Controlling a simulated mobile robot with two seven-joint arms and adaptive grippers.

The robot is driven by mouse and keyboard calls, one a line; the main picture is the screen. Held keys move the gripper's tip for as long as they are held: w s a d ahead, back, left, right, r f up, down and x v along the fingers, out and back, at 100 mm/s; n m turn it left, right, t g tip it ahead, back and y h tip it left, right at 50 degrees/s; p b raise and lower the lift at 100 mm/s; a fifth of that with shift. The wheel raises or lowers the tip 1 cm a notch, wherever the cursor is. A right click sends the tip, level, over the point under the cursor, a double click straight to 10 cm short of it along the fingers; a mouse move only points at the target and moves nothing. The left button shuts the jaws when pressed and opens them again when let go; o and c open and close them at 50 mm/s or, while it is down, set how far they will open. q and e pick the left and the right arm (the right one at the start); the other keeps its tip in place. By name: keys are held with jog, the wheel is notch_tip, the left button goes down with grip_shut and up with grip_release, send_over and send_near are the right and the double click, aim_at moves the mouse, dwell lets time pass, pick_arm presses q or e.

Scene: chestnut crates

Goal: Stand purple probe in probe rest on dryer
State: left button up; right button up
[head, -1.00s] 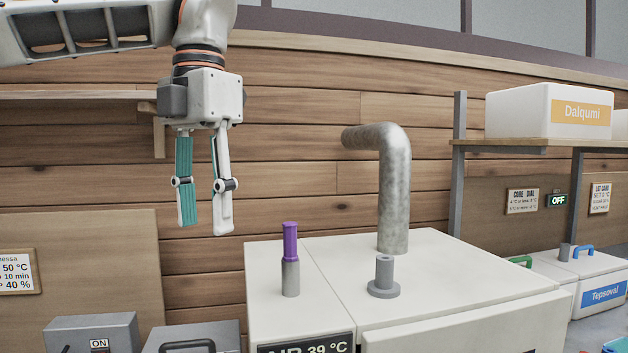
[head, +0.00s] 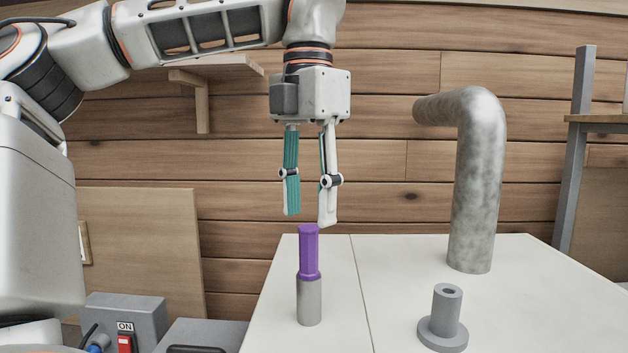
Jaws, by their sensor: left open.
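The purple probe (head: 309,253) stands upright on the white dryer top (head: 398,262), near its left side. Its purple upper part sits on a grey cylinder; I cannot tell whether that cylinder is the probe's own body or a holder. The grey probe rest (head: 447,310), a flanged upright tube with a hole in its top, stands to the right, and nothing is in it. My left gripper (head: 308,219) points down with its fingers apart. It is empty and appears just above the probe's top, apart from it. My right gripper is out of view.
A thick bent metal pipe (head: 474,190) rises from the dryer behind the rest. A shelf post (head: 577,150) stands at the right. A grey switch box (head: 127,318) marked ON is at lower left. The dryer top between probe and rest is clear.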

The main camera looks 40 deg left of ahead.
aim_at(310, 227)
pick_arm(q)
notch_tip(310, 227, down, 4)
jog(key=shift+w+r, duration=0.15)
jog(key=shift+f+b, duration=0.3)
jog(key=shift+f, duration=0.15)
grip_shut()
jog(key=c, duration=1)
grip_release()
jog(key=shift+c, duration=0.2)
grip_shut()
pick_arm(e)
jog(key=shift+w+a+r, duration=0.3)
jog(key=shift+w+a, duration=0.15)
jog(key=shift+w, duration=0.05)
pick_arm(q)
jog(key=shift+r+p, duration=0.6)
jog(key=shift+r, duration=0.05)
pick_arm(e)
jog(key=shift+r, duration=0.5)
